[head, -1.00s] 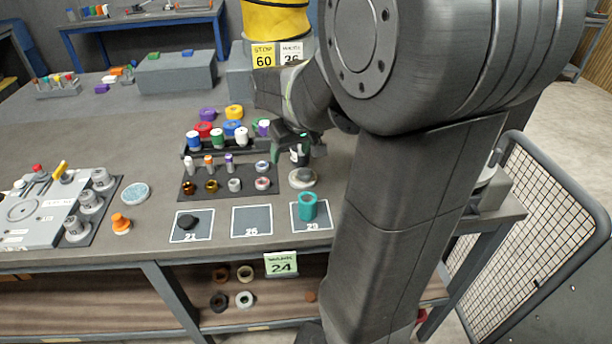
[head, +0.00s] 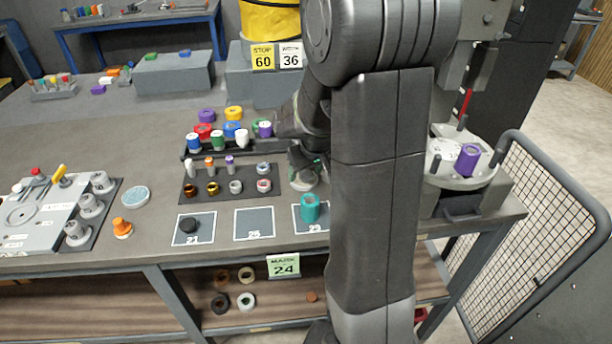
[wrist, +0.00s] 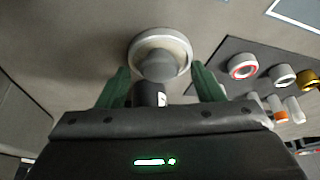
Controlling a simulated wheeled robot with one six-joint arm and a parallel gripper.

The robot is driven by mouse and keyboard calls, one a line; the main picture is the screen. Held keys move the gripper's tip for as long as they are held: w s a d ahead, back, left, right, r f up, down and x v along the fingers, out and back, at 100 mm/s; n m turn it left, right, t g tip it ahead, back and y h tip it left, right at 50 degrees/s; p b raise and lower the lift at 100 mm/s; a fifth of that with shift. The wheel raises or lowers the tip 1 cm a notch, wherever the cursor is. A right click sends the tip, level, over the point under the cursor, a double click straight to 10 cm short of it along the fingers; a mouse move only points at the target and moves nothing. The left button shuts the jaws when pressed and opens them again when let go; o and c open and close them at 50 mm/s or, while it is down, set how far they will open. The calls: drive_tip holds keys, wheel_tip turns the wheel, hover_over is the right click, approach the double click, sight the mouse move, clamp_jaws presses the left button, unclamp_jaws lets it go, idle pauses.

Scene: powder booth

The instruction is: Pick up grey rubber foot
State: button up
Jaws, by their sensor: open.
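A round pale dish (wrist: 177,43) lies on the bench, and a grey domed piece (wrist: 160,66), which looks like the grey rubber foot, sits over it in the wrist view. A dark cylindrical part (wrist: 148,94) with a small white mark shows just below the grey piece; I cannot tell if they are joined. My gripper (wrist: 162,82) is open, its green fingers on either side of these parts, with no clear contact. In the head view my gripper (head: 304,164) is low over the pale dish (head: 303,183), and my arm hides most of it.
A dark rack (head: 217,196) of small rings and bottles stands close left. A round stand (head: 461,177) holds a purple part at right.

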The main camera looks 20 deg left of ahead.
drive_tip(key=c, duration=1.1)
drive_tip(key=shift+o, duration=0.2)
